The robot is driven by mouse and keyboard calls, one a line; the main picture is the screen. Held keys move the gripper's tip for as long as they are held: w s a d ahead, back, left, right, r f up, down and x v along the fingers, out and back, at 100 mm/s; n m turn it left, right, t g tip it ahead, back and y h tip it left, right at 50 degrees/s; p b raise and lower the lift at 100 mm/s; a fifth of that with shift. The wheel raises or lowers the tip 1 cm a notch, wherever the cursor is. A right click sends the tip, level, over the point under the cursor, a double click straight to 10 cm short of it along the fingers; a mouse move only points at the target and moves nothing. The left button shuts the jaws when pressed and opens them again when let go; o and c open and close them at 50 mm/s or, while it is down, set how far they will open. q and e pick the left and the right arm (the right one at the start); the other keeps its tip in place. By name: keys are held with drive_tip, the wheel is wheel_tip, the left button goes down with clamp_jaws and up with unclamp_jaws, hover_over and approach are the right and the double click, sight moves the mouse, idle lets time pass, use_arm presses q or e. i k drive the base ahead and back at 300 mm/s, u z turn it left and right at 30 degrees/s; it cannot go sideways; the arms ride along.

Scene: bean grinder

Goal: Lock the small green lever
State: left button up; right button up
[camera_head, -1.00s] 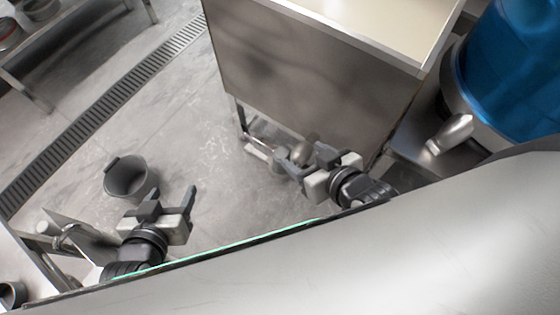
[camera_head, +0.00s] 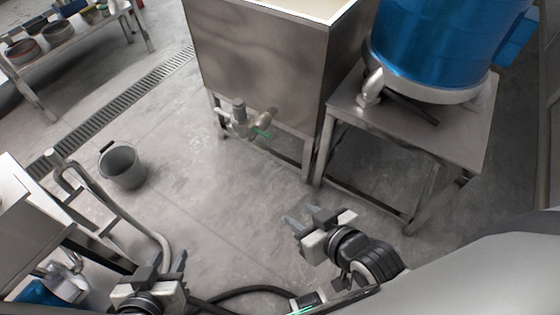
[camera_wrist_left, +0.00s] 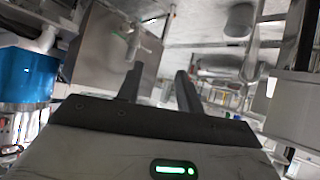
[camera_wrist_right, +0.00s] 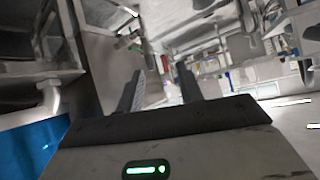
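The small green lever (camera_head: 262,133) sits on the valve and pipe fitting (camera_head: 240,115) low on the front of the steel tank (camera_head: 270,75). A small green spot on the fitting also shows in the left wrist view (camera_wrist_left: 146,48), too small to make out well. My right gripper (camera_head: 302,222) is open and empty, in front of the tank and apart from the lever. My left gripper (camera_head: 166,268) is open and empty at the lower left, far from the lever. Whether the lever is locked cannot be told at this size.
A blue machine (camera_head: 440,45) stands on a steel table (camera_head: 430,125) right of the tank. A grey bucket (camera_head: 122,168) stands on the floor at left. The floor before the tank is clear.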

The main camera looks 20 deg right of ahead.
sight(267, 135)
drive_tip(key=z, duration=0.7)
drive_tip(key=i, duration=1)
drive_tip(key=z, duration=0.35)
drive_tip(key=k, duration=0.35)
drive_tip(key=u, duration=0.85)
drive_tip(key=i, duration=0.35)
drive_tip(key=z, duration=0.35)
